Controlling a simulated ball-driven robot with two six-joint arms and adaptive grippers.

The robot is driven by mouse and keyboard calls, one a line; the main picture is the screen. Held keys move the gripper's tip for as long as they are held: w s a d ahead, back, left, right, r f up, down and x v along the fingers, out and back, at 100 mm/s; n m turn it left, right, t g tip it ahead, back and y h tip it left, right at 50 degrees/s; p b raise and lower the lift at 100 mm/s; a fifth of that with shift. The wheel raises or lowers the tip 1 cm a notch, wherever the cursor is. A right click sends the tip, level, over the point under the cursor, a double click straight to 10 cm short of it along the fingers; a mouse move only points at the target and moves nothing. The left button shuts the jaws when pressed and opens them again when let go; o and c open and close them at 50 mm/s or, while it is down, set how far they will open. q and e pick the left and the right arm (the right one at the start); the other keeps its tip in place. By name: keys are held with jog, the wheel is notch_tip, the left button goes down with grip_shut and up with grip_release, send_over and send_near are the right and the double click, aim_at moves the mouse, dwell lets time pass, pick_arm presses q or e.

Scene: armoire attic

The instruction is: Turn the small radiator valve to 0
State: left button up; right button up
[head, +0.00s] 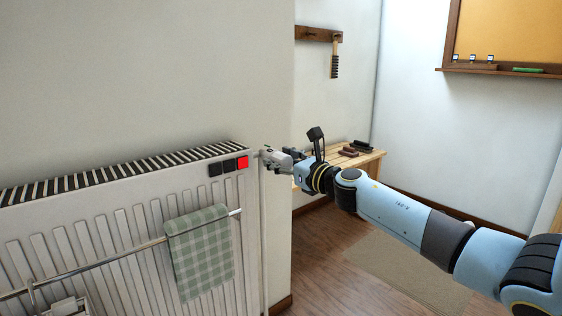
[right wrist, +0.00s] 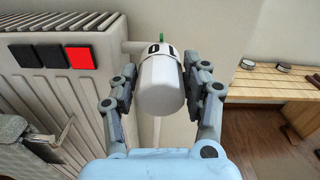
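The small radiator valve (right wrist: 162,85) is a white cylinder beside the radiator's upper right corner. Its far end carries the dark digits 0 and 1, with a small green mark (right wrist: 161,37) above, roughly between them. My right gripper (right wrist: 161,68) has one finger on each side of the valve, with the fingertips against its sides as far as I can see. In the head view my right gripper (head: 272,158) reaches the radiator corner from the right and mostly hides the valve. My left gripper is not in view.
The white radiator (head: 120,240) has two black squares and a red square (head: 243,162) near the valve. A green checked towel (head: 200,255) hangs on its rail (head: 110,262). A wooden bench (head: 370,160) with dark brushes stands behind my right arm. A brush (head: 335,65) hangs above.

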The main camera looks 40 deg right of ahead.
jog(key=c, duration=0.7)
jog(key=shift+o, duration=0.2)
